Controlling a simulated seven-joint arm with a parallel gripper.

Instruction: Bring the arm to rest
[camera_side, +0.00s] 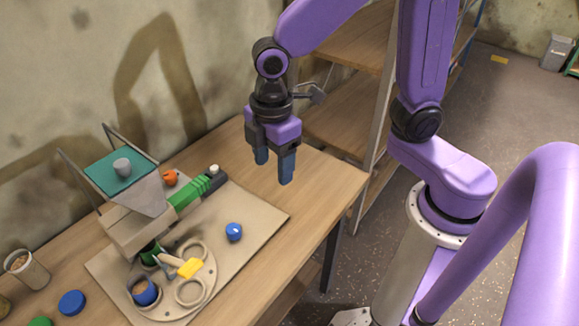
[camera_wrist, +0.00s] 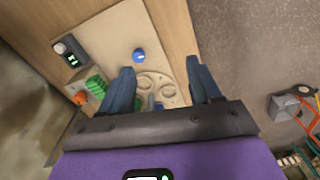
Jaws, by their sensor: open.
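My gripper (camera_side: 273,168) hangs in the air above the right part of the wooden table, with its blue fingers pointing down. It is open and nothing is between the fingers. In the wrist view, the two blue fingers (camera_wrist: 164,90) stand apart, with the board below. The purple arm reaches in from the upper right of the side view. The bucket elevator (camera_side: 175,200) on its beige board (camera_side: 262,212) lies to the left of my gripper, apart from it.
A blue knob (camera_side: 234,232) sits on the board. A teal-topped hopper (camera_side: 122,175) holds a grey cup. An orange piece (camera_side: 170,178), a blue lid (camera_side: 72,303) and a cup (camera_side: 27,268) are nearby. Wooden shelves (camera_side: 345,100) stand behind my gripper. The table's right end is clear.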

